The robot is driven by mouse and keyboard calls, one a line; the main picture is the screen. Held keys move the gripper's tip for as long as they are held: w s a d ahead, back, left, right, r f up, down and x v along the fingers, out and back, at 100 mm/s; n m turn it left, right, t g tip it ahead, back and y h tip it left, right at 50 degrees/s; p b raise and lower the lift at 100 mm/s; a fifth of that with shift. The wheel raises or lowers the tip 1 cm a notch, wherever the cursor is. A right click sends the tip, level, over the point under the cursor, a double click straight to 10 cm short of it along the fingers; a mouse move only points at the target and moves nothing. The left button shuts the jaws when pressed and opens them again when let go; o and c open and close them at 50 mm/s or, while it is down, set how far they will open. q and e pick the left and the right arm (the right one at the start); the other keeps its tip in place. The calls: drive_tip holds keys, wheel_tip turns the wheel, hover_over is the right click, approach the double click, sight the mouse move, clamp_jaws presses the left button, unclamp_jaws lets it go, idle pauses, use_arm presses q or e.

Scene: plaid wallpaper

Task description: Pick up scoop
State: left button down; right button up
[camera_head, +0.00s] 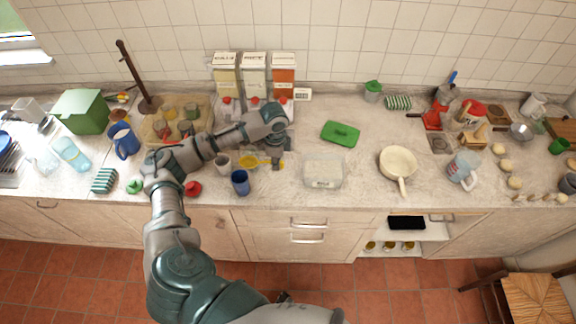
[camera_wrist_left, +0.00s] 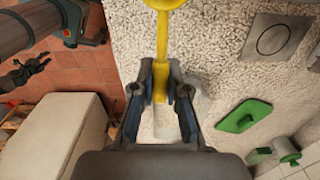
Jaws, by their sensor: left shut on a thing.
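The yellow scoop (camera_head: 248,162) is at the counter's front, between a grey-white cup and a blue cup. In the left wrist view its yellow handle (camera_wrist_left: 162,48) runs down between my fingertips. My left gripper (camera_wrist_left: 160,88) is shut on the end of the handle; in the head view the gripper (camera_head: 282,160) reaches down at the right end of the scoop. Whether the scoop touches the counter is hard to tell. A dark gripper, seemingly my right one (camera_wrist_left: 28,72), shows small over the floor in the left wrist view; its fingers are unclear.
A blue cup (camera_head: 240,183) and a grey-white cup (camera_head: 223,162) stand close to the scoop. A clear container (camera_head: 323,172) is to the right, with a green lid (camera_head: 341,133) behind it. Cereal dispensers (camera_head: 254,78) stand against the wall. A white pan (camera_head: 398,162) is further right.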

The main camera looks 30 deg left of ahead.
use_arm(q)
drive_tip(key=s+a, duration=0.2)
drive_tip(key=a, duration=0.2)
drive_tip(key=s+a+b, duration=0.1)
drive_tip(key=s+a, duration=0.2)
drive_tip(key=s+a+b, duration=0.1)
drive_tip(key=s+a, duration=0.1)
drive_tip(key=a, duration=0.2)
drive_tip(key=shift+s+a, duration=0.25)
drive_tip(key=shift+a, duration=0.05)
drive_tip(key=shift+s+a+r, duration=0.15)
use_arm(e)
drive_tip(key=shift+s+d+f, duration=0.15)
drive_tip(key=shift+d+f, duration=0.8)
drive_tip(key=shift+f, duration=0.3)
use_arm(q)
drive_tip(key=shift+s+a, duration=0.1)
drive_tip(key=shift+a, duration=0.1)
